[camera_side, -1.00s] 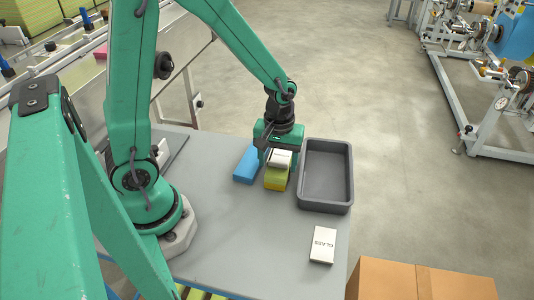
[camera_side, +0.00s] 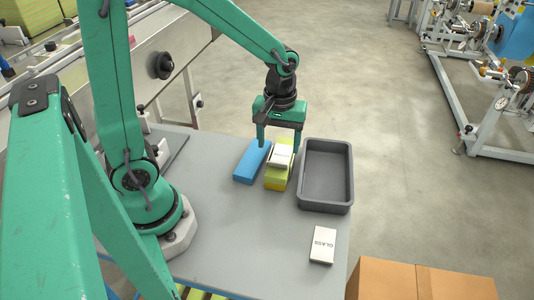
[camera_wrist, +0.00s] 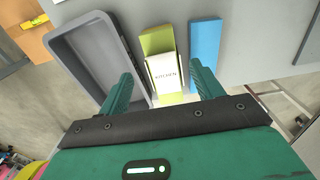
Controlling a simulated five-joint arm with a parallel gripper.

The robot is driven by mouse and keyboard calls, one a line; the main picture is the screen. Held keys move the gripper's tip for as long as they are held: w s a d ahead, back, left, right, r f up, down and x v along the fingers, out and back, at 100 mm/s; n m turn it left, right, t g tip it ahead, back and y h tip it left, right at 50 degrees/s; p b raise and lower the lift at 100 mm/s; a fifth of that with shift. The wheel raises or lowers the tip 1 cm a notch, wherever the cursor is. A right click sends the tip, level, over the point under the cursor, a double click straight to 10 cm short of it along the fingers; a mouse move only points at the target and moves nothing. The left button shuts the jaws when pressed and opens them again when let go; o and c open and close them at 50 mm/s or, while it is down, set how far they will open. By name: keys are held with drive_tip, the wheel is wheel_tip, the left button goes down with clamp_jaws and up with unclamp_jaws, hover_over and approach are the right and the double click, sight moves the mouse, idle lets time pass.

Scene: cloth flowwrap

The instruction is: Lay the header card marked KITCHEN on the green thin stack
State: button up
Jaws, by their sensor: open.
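The white header card (camera_side: 280,158) lies on top of the green stack (camera_side: 276,183), across its middle part. In the wrist view, the card (camera_wrist: 165,72) reads KITCHEN, and the green stack (camera_wrist: 158,41) shows beyond both its ends. My gripper (camera_side: 279,147) is open and empty above the stack, its fingers apart on either side of it. In the wrist view, the fingertips of my gripper (camera_wrist: 161,69) flank the card without visible contact. Whether the card lies perfectly flat is hard to tell.
A blue stack (camera_side: 252,161) lies just left of the green one. A grey tray (camera_side: 326,203) stands empty close to its right. A white card marked GLASS (camera_side: 322,245) lies on the grey table (camera_side: 240,235), nearer the camera. The table's front middle is clear.

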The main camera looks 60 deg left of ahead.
wheel_tip(320, 180, up, 6)
idle(0.4)
idle(0.5)
drive_tip(key=s+r+m+t, duration=0.5)
drive_tip(key=s+r+m, duration=0.2)
drive_tip(key=s+m, duration=0.2)
drive_tip(key=shift+s+a+t, duration=0.15)
drive_tip(key=shift+a+t, duration=0.15)
drive_tip(key=shift+a, duration=0.15)
